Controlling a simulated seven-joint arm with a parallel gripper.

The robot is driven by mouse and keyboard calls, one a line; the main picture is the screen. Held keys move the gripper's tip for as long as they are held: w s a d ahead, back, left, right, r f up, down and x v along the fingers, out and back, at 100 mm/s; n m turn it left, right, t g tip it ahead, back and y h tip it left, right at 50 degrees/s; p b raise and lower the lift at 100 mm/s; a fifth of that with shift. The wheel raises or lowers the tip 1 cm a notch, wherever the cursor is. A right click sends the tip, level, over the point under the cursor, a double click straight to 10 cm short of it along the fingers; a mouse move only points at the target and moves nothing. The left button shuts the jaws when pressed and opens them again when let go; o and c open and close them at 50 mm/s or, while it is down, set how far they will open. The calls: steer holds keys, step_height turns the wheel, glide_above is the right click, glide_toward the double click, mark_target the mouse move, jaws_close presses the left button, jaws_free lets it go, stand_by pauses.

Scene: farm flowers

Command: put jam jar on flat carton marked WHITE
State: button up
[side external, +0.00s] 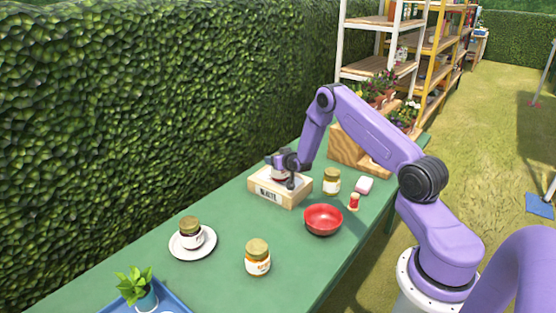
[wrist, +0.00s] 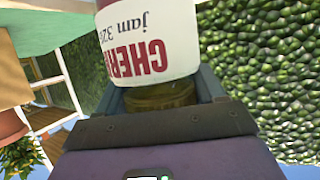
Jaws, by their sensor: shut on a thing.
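My gripper (side external: 284,168) is shut on a jam jar with a dark red and white look (side external: 279,177), over the flat carton marked WHITE (side external: 267,194). In the wrist view the jar (wrist: 150,45) fills the space between the fingers (wrist: 160,98). Its white label reads "CHERR" and "jam" in inverted letters. The carton is a shallow pale box with its name on the front side. The jar is low at the carton's top, partly hidden by the gripper. I cannot tell whether it touches the carton.
Another jar (side external: 332,182), a red bowl (side external: 323,219), a small red-and-white container (side external: 354,202) and a pale block (side external: 365,185) stand right of the carton. A jar (side external: 257,259) and a saucer (side external: 178,246) with a jar (side external: 191,233) stand nearer. A wooden box (side external: 347,149) is behind.

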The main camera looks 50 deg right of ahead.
stand_by(0.3)
steer(key=o, duration=1.4)
steer(key=shift+f, duration=0.2)
steer(key=shift+o, duration=0.2)
steer(key=shift+r, duration=0.1)
